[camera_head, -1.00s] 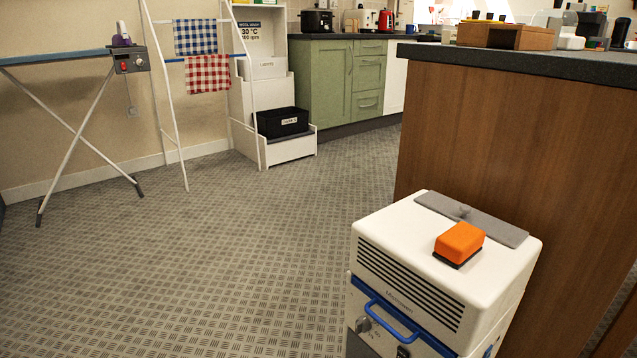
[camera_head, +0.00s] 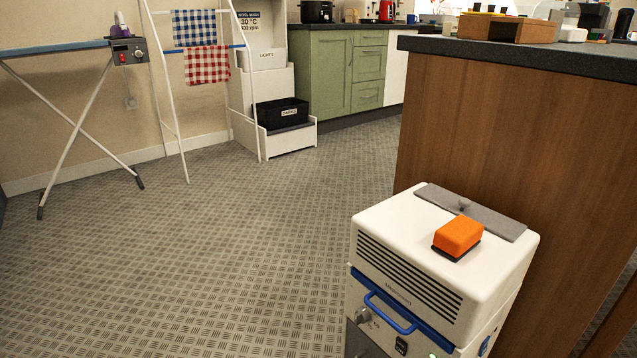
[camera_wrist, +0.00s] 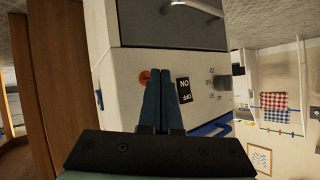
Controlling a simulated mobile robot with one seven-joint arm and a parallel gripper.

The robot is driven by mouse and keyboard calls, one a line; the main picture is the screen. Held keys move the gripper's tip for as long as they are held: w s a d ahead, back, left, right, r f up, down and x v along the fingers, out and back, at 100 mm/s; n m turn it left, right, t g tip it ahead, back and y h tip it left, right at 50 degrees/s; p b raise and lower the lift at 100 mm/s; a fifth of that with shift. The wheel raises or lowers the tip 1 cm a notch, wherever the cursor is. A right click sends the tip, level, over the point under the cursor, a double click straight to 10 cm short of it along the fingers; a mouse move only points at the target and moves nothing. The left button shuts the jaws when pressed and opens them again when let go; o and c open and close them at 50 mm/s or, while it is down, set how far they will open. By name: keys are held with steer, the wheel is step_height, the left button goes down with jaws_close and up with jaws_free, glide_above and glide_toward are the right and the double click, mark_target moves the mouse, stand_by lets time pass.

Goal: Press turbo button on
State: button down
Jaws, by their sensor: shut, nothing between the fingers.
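A white boxy appliance (camera_head: 470,285) with dark vents and a blue handle (camera_head: 390,312) stands at the lower right in the head view. Its front has a knob (camera_head: 363,315) and a black switch (camera_head: 401,345); the frame cuts off the lower panel. In the wrist view, the panel appears upside down, with a round orange button (camera_wrist: 145,77) and a black ON/OFF plate (camera_wrist: 184,91). No turbo lettering is readable. My gripper (camera_wrist: 161,72) is shut and empty, its tips between button and plate in the picture. The fingers partly cover the button's edge; contact cannot be told.
An orange block (camera_head: 458,235) and a grey plate (camera_head: 470,212) lie on the appliance's top. A wooden-sided counter (camera_head: 500,120) stands close behind it. An ironing board (camera_head: 60,58) and drying rack (camera_head: 205,70) are at the left. The floor (camera_head: 220,250) between is clear.

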steer(key=shift+a, duration=0.1)
steer(key=s+a+p, duration=0.3)
steer(key=a+p, duration=0.1)
steer(key=p, duration=0.1)
steer(key=shift+s+a, duration=0.25)
steer(key=shift+s, duration=0.1)
